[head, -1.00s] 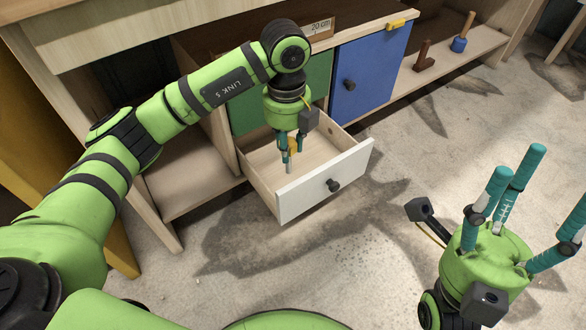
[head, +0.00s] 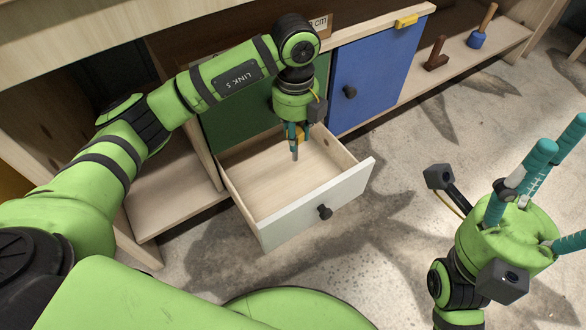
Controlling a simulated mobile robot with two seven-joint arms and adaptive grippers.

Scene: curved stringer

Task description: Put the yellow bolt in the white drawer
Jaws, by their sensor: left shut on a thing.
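The white drawer (head: 316,210) stands open, with a white front, a dark round knob and a bare pale wooden floor. My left gripper (head: 297,137) points down over the back part of the drawer's interior. It is shut on the yellow bolt (head: 301,134), which shows as a small yellow patch between the teal fingers. A grey tip hangs below the fingers; I cannot tell whether it touches the drawer floor. My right gripper (head: 537,180) is at the lower right, fingers spread upward, open and empty, away from the drawer.
A green door (head: 240,112) is above the drawer and a blue door (head: 376,75) beside it. A yellow object (head: 405,21) lies on the cabinet top. A brown piece (head: 436,54) and a blue-based peg (head: 480,35) stand on the right shelf. Floor in front is clear.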

